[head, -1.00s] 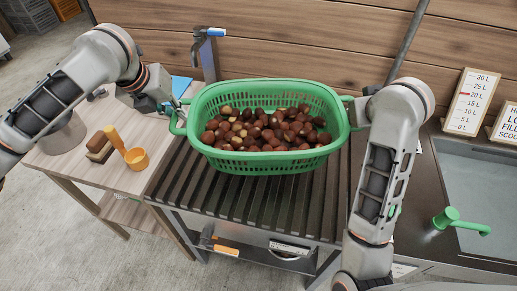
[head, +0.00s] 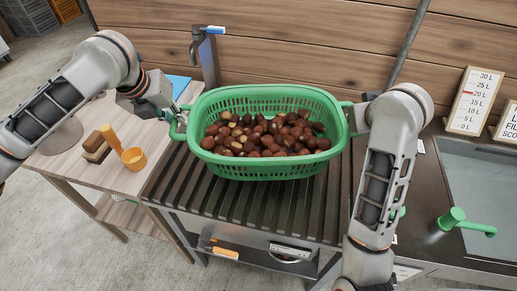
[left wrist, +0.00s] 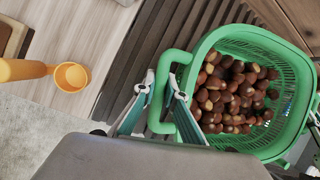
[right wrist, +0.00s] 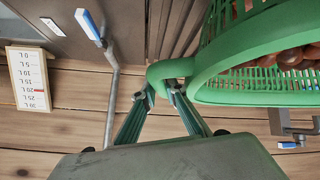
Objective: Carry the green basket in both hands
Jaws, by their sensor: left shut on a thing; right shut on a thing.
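The green basket (head: 268,172) is full of brown chestnuts (head: 265,134) and sits level over the dark slatted rack (head: 232,200). I cannot tell whether its bottom touches the slats. My left gripper (head: 176,112) is shut on the basket's left handle; the left wrist view shows both fingers (left wrist: 164,90) around the green loop. My right gripper is hidden behind its own arm in the head view. In the right wrist view its fingers (right wrist: 159,93) are shut on the basket's other handle.
A wooden side table (head: 68,164) at left carries a brush (head: 96,148), an orange scoop (head: 134,158) and a blue item. A blue-handled tap (head: 206,40) stands behind the rack. A sink (head: 480,185) and a volume sign (head: 474,100) are at right.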

